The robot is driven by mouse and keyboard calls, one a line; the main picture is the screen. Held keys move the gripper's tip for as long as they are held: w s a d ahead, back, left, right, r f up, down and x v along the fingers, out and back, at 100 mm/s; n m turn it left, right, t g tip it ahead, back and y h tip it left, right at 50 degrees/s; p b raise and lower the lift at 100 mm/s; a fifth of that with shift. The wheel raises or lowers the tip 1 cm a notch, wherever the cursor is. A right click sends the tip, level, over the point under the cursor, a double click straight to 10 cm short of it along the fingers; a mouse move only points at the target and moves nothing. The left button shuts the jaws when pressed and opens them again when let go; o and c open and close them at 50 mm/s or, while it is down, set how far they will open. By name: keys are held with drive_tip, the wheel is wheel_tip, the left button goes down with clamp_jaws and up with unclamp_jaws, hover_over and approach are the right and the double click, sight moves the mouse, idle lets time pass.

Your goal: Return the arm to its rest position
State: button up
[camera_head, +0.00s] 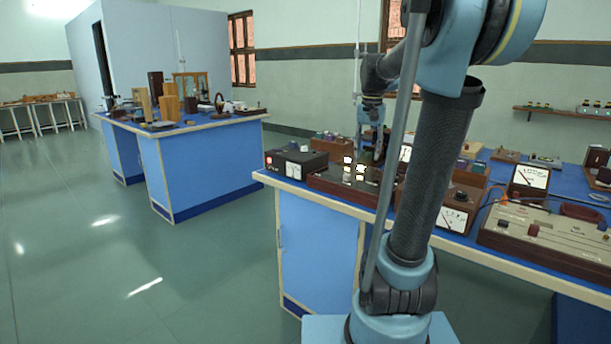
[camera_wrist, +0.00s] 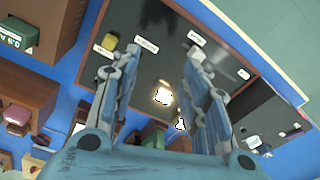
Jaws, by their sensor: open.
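My gripper (camera_head: 371,150) hangs over the near blue bench, at the far left part of its top, with my arm crossing in front of much of the view. In the wrist view, my gripper (camera_wrist: 163,52) has its two fingers spread wide apart with nothing between them. Below the fingers is a dark panel in a wooden frame (camera_wrist: 150,22) with white labels and bright glints. In the head view, this dark panel (camera_head: 330,183) lies under the gripper. Whether the fingertips touch it cannot be told.
A black meter box (camera_head: 297,163) stands left of the panel. Wooden meters (camera_head: 456,213) and a beige instrument (camera_head: 555,236) crowd the bench to the right. Another blue bench (camera_head: 205,170) with apparatus stands at the back left. The floor (camera_head: 100,260) at left is clear.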

drive_tip(key=s+a+f+n+t, duration=0.1)
drive_tip(key=s+f+n, duration=0.3)
drive_tip(key=s+f, duration=1.7)
drive_tip(key=s, duration=0.5)
drive_tip(key=shift+a+f, duration=0.3)
drive_tip(key=shift+f, duration=0.05)
drive_tip(key=shift+w+f, duration=0.2)
drive_tip(key=shift+w, duration=0.25)
